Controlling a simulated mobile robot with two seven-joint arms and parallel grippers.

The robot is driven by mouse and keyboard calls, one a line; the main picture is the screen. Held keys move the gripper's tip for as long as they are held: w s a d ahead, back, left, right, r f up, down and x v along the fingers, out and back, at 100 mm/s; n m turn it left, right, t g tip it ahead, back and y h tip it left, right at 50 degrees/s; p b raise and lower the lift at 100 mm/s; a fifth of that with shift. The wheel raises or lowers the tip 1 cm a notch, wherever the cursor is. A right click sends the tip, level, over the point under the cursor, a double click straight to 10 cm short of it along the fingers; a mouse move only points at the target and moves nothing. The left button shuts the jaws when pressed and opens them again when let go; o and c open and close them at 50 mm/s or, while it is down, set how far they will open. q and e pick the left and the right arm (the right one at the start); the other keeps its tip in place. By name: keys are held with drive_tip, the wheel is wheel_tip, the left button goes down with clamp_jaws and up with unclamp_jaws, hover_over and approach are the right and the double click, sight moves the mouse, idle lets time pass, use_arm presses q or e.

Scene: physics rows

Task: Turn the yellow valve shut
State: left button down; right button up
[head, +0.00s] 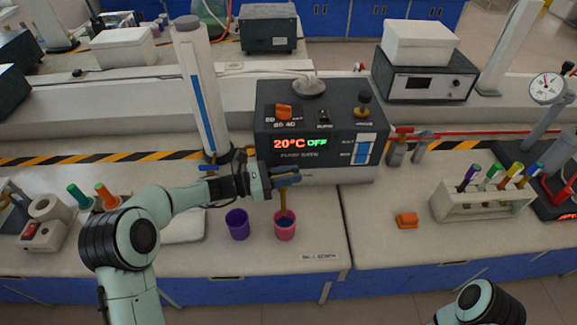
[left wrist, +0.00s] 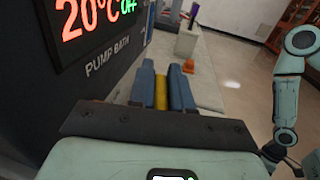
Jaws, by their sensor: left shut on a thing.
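The pump bath (head: 315,125) is a dark box whose display reads 20°C OFF; its front also fills the left of the left wrist view (left wrist: 70,75). My left gripper (head: 287,179) is at the lower front of the box. Its two blue-grey fingers are shut on the yellow valve (left wrist: 161,92), which shows between them in the left wrist view. In the head view the fingers hide most of the valve. A yellow-brown upright piece (head: 283,203) runs down from the gripper to a pink cup (head: 285,232) with something blue inside. My right gripper is out of view.
A purple cup (head: 237,228) stands left of the pink cup. A white column (head: 200,90) rises left of the pump bath. An orange block (head: 406,219) and a rack of tubes (head: 483,203) are to the right. The bench between pink cup and orange block is clear.

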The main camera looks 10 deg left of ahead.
use_arm(q)
drive_tip(key=shift+s+f+m+g+h+p, duration=0.2)
drive_tip(key=shift+m+g+h+p, duration=0.3)
drive_tip(key=shift+m+g+p, duration=0.5)
drive_tip(key=shift+f+g, duration=0.15)
drive_tip(key=shift+g, duration=0.45)
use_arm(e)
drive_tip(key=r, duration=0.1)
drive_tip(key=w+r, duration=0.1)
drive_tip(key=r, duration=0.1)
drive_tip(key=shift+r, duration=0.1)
use_arm(q)
drive_tip(key=shift+s, duration=0.1)
drive_tip(key=shift+f, duration=0.1)
drive_tip(key=c, duration=1.1)
unclamp_jaws()
drive_tip(key=shift+c, duration=0.2)
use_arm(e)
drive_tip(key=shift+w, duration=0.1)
use_arm(q)
drive_tip(key=shift+r, duration=0.2)
